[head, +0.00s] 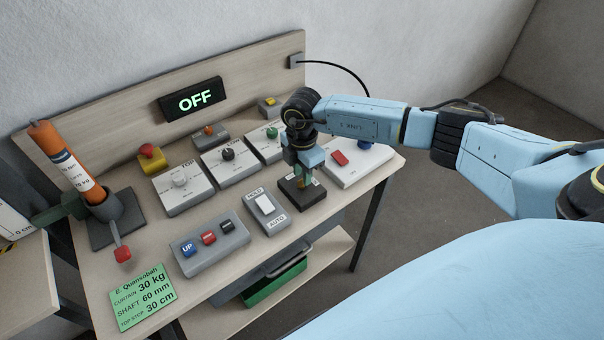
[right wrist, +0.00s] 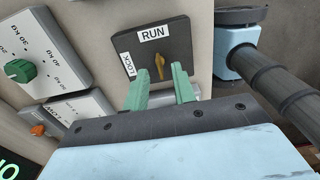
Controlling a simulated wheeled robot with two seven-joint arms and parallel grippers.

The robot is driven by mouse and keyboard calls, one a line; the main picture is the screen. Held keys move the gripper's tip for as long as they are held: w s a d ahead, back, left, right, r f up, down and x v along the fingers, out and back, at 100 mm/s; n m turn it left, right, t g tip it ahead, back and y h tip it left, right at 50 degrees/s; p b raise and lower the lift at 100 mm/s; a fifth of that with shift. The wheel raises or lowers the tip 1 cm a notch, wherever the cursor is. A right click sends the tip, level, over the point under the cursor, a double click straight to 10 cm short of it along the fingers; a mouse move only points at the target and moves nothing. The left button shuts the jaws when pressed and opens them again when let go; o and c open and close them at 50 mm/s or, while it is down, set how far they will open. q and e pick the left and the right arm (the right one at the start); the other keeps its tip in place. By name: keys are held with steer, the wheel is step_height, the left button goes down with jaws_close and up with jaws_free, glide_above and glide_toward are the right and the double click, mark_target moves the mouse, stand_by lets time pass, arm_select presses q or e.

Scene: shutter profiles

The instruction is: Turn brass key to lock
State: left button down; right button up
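The brass key (right wrist: 159,66) stands in a black switch plate (right wrist: 179,38) labelled RUN and LOCK, seen in the right wrist view. The key's bow is lined up roughly with the RUN label, and LOCK is to its left. My right gripper (right wrist: 161,78) has its two green fingers apart, one on each side of the key, with visible gaps. In the head view the black switch plate (head: 291,200) is at the bench's front right, with my right gripper (head: 304,176) right over it, hiding the key. My left gripper is not in view.
Around the plate are a HOLD/AUTO rocker box (head: 268,210), a box with UP and other buttons (head: 210,248), dial boxes (head: 229,158) and a red-switch box (head: 350,165). An OFF display (head: 193,100) is on the backboard. A green card (head: 143,297) lies front left.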

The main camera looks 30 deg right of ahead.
steer(key=shift+f, duration=0.75)
jaws_close()
steer(key=shift+n, duration=0.4)
steer(key=n+b, duration=0.1)
steer(key=n, duration=0.4)
steer(key=shift+n, duration=0.3)
steer(key=n+b, duration=0.1)
steer(key=n, duration=0.4)
steer(key=shift+b, duration=0.4)
steer(key=n+b, duration=0.2)
steer(key=n, duration=0.4)
steer(key=shift+n, duration=0.3)
